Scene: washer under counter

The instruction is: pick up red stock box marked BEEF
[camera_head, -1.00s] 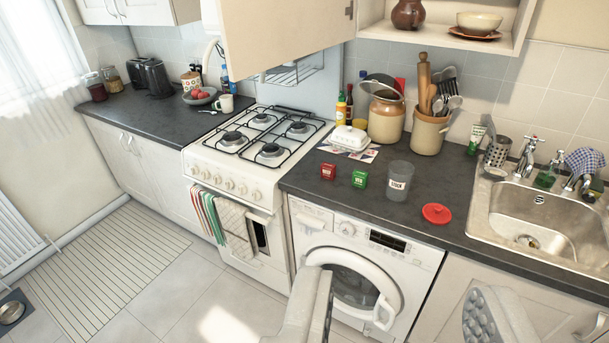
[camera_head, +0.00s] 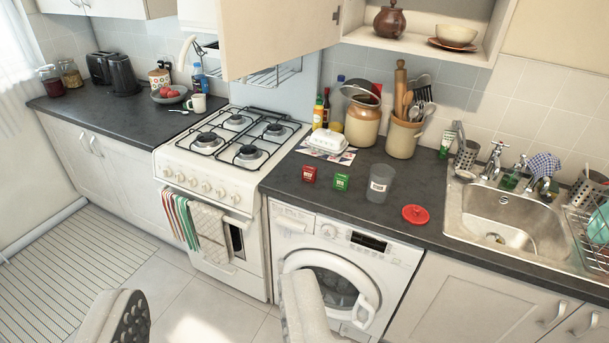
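The small red stock box (camera_head: 309,174) stands on the dark counter near its front edge, above the washing machine; its marking is too small to read. A similar green box (camera_head: 341,182) stands just to its right, with a small gap. My gripper (camera_head: 215,312) is open and empty, with its two fingers wide apart at the bottom of the picture. It is in front of the cooker and washer, apart from the red box. Nothing hides the red box.
A clear labelled tumbler (camera_head: 380,184) and a red lid (camera_head: 415,214) are right of the boxes. A white butter dish (camera_head: 327,142) and stoneware crocks (camera_head: 362,121) stand behind. The cooker (camera_head: 212,170) is left, the sink (camera_head: 507,215) right. An open cupboard door (camera_head: 280,38) hangs above.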

